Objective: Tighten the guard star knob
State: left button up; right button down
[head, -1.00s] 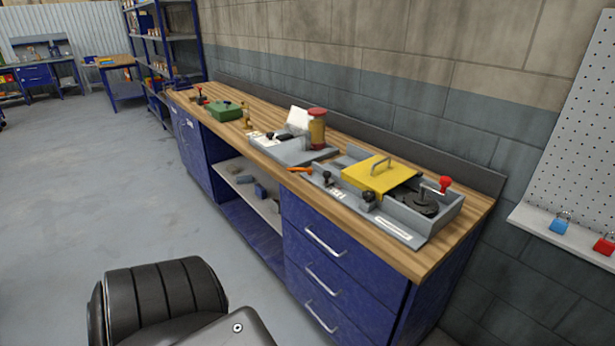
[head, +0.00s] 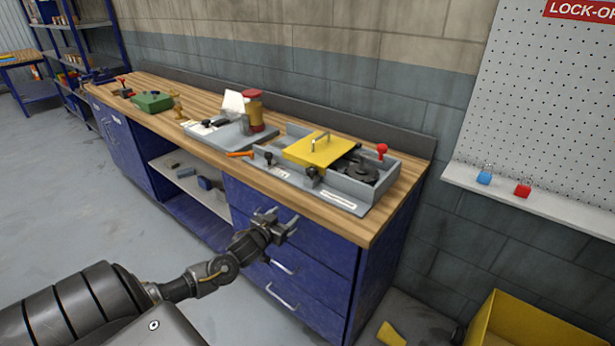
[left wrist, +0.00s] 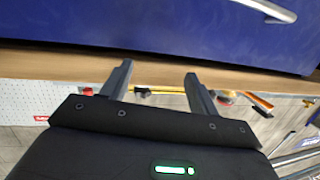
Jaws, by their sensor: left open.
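A yellow guard (head: 312,153) with a handle on top sits over a grey tray-like machine (head: 372,187) on the wooden bench. Two small dark knobs stand along its front side, one at the left (head: 268,158) and one nearer the middle (head: 313,172). Their shapes are too small to tell which is the guard star knob. My left gripper (head: 284,223) is open and empty, in front of the blue drawers and below the bench top, apart from the knobs. Its spread fingers (left wrist: 157,76) show in the left wrist view, with the bench edge behind. My right gripper is not in view.
The bench top (head: 390,222) overhangs blue drawers with metal handles (head: 282,267). An orange-handled tool (head: 239,154), a red-topped jar (head: 252,112) and a green box (head: 152,102) stand to the left. A yellow bin (head: 525,325) is at lower right. The floor at left is clear.

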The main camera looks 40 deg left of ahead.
pick_arm(q)
jog(key=t, duration=0.2)
send_near(308, 174)
jog(key=shift+h, duration=0.4)
jog(key=w, duration=0.3)
jog(key=w+a+p, duration=0.1)
jog(key=w, duration=0.5)
jog(key=shift+w+a+p, duration=0.25)
jog(key=shift+w+p, duration=0.05)
jog(key=shift+w, duration=0.05)
